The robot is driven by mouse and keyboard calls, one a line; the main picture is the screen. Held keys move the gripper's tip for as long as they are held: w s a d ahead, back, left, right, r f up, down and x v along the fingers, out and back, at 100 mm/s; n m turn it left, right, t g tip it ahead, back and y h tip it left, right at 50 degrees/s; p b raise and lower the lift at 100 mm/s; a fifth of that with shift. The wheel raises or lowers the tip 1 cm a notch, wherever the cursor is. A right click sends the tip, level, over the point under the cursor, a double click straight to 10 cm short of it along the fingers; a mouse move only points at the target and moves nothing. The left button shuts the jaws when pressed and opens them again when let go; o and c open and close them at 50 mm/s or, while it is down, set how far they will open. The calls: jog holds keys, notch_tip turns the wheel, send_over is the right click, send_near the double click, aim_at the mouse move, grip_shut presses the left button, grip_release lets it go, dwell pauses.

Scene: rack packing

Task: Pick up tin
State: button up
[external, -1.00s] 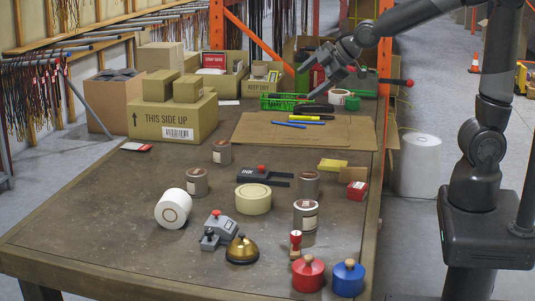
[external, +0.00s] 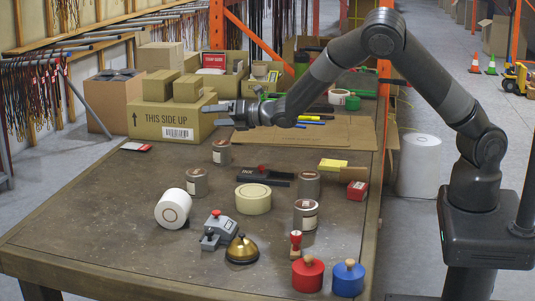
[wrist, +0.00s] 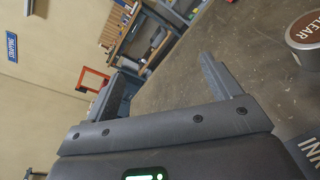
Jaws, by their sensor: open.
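Several grey tins with brown lids and pale labels stand upright on the table: a rear one (external: 222,153), a left one (external: 197,183), a right one (external: 308,186) and a front right one (external: 306,216). My gripper (external: 212,114) is open and empty, in front of the large carton, above and behind the rear tin in the picture. In the wrist view, my gripper's fingers (wrist: 163,68) are spread with nothing between them. A tin with a brown lid marked CLEAR (wrist: 305,38) is at the right edge, partly cut off. I cannot tell which tin that is.
On the worn table (external: 110,215) are a white roll (external: 172,209), a tape roll (external: 254,199), a black ink pad (external: 262,176), a brass bell (external: 242,250), and red (external: 308,274) and blue (external: 348,279) round containers. Cartons (external: 176,118) stand behind. The left front is clear.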

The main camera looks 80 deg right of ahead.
aim_at(190, 172)
jog(key=w+a+f+n+y, duration=0.1)
jog(key=a+f+n+y, duration=0.1)
jog(key=n, duration=0.2)
jog(key=w+a+f+n+y, duration=0.1)
jog(key=a+f+n+y, duration=0.1)
jog(key=a+f+n, duration=0.1)
jog(key=w+a+f+n+y, duration=0.1)
jog(key=a+f+n, duration=0.1)
jog(key=a+n, duration=0.1)
jog(key=shift+f+n+t+y, duration=0.3)
jog(key=shift+n+y, duration=0.1)
jog(key=shift+n, duration=0.5)
jog(key=shift+a+f, duration=0.15)
jog(key=shift+f, duration=0.1)
notch_tip(190, 172, down, 3)
jog(key=shift+r, duration=0.2)
notch_tip(190, 172, down, 4)
jog(key=shift+f, duration=0.25)
jog(key=shift+r+x, duration=0.25)
jog(key=shift+x, duration=0.9)
jog(key=shift+w+a, duration=0.15)
jog(key=shift+w, duration=0.15)
jog(key=c, duration=1.1)
jog(key=shift+r, duration=0.15)
